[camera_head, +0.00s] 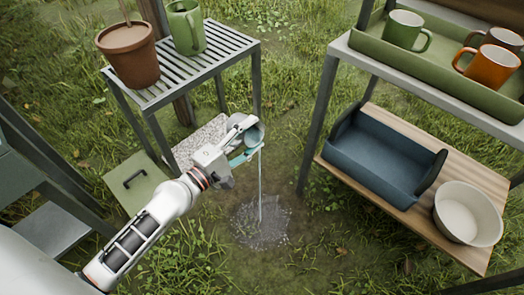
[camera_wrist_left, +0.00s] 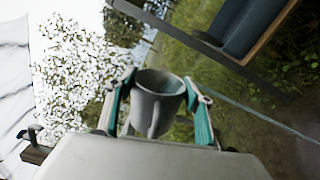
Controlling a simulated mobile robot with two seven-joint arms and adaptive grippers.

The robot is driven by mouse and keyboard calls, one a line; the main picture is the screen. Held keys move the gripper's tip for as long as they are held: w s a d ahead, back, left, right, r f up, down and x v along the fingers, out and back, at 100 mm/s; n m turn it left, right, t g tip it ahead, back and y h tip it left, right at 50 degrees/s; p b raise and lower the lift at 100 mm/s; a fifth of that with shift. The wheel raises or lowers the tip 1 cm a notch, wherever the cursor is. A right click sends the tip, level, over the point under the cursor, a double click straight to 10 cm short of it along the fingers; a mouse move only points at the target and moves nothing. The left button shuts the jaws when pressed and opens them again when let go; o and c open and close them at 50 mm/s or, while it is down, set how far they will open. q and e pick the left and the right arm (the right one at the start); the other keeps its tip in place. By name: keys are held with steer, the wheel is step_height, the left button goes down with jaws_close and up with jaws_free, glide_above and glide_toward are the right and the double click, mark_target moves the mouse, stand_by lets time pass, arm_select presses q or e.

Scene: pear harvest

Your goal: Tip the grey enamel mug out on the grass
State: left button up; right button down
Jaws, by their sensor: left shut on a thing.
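The grey enamel mug (camera_head: 256,132) is tilted on its side in my left gripper (camera_head: 246,142), above the ground in the middle of the head view. A thin stream of water (camera_head: 262,185) falls from it to a wet, splashing patch (camera_head: 261,222) on the grass. In the left wrist view the grey mug (camera_wrist_left: 160,98) sits between the teal fingers of my left gripper (camera_wrist_left: 159,92), which is shut on it. A pale stream also crosses the right of that view. How much liquid is in the mug is hidden. My right gripper is not in view.
A slatted table (camera_head: 222,50) with a plant pot (camera_head: 128,58) and green jug (camera_head: 186,28) stands behind left. At right, a shelf holds a green tray (camera_head: 440,68) of mugs above a blue caddy (camera_head: 380,160) and white bowl (camera_head: 467,215). Grass between them is open.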

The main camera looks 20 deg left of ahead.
arm_select(q)
steer(key=shift+s+d+r+m, duration=0.1)
steer(key=shift+d+m, duration=0.25)
steer(key=shift+m, duration=0.15)
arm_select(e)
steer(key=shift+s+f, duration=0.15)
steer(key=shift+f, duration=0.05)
arm_select(q)
steer(key=shift+d+m, duration=0.2)
steer(key=shift+m, duration=0.3)
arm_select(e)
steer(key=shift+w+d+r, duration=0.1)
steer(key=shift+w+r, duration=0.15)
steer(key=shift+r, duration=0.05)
arm_select(q)
steer(key=shift+s, duration=0.1)
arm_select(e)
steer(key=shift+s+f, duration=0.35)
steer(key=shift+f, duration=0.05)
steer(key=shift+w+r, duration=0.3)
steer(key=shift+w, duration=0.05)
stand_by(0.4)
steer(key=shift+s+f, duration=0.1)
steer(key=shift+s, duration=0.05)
